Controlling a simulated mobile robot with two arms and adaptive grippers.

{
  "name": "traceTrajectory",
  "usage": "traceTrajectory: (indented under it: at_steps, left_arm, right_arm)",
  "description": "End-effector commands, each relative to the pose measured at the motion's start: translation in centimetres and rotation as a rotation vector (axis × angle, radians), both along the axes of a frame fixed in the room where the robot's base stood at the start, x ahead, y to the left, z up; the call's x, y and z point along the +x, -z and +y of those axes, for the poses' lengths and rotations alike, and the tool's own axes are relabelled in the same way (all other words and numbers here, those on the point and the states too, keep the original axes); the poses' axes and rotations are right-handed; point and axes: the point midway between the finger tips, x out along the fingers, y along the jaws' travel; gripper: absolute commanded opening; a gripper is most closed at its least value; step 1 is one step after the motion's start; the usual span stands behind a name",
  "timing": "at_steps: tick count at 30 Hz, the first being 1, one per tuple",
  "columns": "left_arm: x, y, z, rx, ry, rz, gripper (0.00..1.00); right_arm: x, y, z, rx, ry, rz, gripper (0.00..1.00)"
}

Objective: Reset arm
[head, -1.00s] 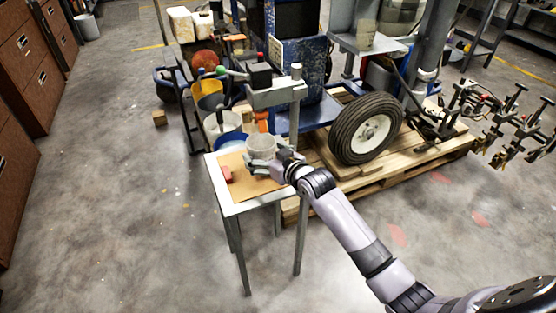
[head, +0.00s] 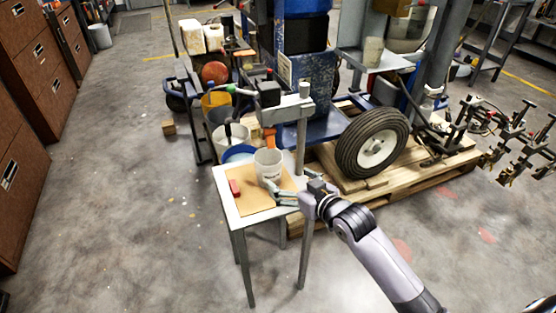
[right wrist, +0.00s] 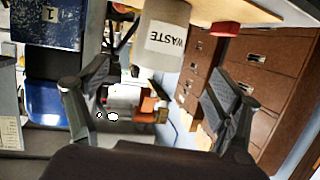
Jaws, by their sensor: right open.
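My right gripper (head: 284,194) is open and empty at the right edge of the small table (head: 234,217), pointing left. A light grey cup (head: 268,163) stands upright on the table's tan top, just beyond the fingertips. In the right wrist view the cup (right wrist: 165,38) carries a "WASTE" label and appears beyond the open fingers (right wrist: 155,100), not between them. My left gripper does not show.
A small red block (head: 235,188) lies on the table left of the cup; its red end also shows in the right wrist view (right wrist: 226,28). The line striper with its black wheel (head: 372,144) stands on a wooden pallet (head: 440,160) behind. Brown cabinets (head: 28,70) line the left. Floor in front is clear.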

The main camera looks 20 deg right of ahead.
Motion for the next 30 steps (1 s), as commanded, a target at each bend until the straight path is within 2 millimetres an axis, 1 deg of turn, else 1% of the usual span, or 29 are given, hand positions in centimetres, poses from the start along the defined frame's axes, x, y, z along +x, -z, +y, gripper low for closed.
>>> traceTrajectory:
  at_steps: [5, 8, 11, 12, 14, 15, 16, 18, 20, 21, 25, 30]
  left_arm:
    - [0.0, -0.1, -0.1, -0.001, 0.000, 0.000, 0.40]
    - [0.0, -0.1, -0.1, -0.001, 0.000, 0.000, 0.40]
    - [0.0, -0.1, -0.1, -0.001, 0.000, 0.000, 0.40]
    - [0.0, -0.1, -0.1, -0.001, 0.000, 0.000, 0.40]
    - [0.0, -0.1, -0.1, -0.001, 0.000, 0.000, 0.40]
    - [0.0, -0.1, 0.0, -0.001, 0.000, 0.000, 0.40]
    - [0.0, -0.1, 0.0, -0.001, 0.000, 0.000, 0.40]
    - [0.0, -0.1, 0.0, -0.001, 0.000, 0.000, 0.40]
    - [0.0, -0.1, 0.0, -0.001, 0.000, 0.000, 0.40]
    - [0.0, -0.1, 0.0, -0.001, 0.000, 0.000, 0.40]
    - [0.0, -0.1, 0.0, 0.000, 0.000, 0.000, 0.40]
    - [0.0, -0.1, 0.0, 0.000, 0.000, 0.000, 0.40]
  right_arm:
    - [-0.3, 0.4, 0.2, -0.002, -0.001, 0.013, 0.85]
    - [-2.3, 2.2, 0.9, -0.019, -0.004, 0.083, 0.85]
    - [-6.7, 5.4, 2.1, -0.056, -0.005, 0.228, 0.85]
    - [-8.9, 6.7, 2.4, -0.075, -0.003, 0.298, 0.85]
    - [-12.1, 8.3, 2.8, -0.102, 0.004, 0.396, 0.85]
    - [-14.0, 9.1, 2.8, -0.118, 0.008, 0.454, 0.85]
    - [-15.4, 9.6, 2.9, -0.129, 0.012, 0.494, 0.85]
    - [-18.2, 10.5, 2.9, -0.149, 0.021, 0.576, 0.85]
    - [-20.4, 11.0, 2.8, -0.163, 0.029, 0.640, 0.85]
    - [-21.8, 11.3, 2.7, -0.172, 0.035, 0.679, 0.85]
    - [-26.0, 11.8, 2.5, -0.195, 0.054, 0.798, 0.85]
    - [-31.2, 11.9, 2.0, -0.217, 0.080, 0.939, 0.85]
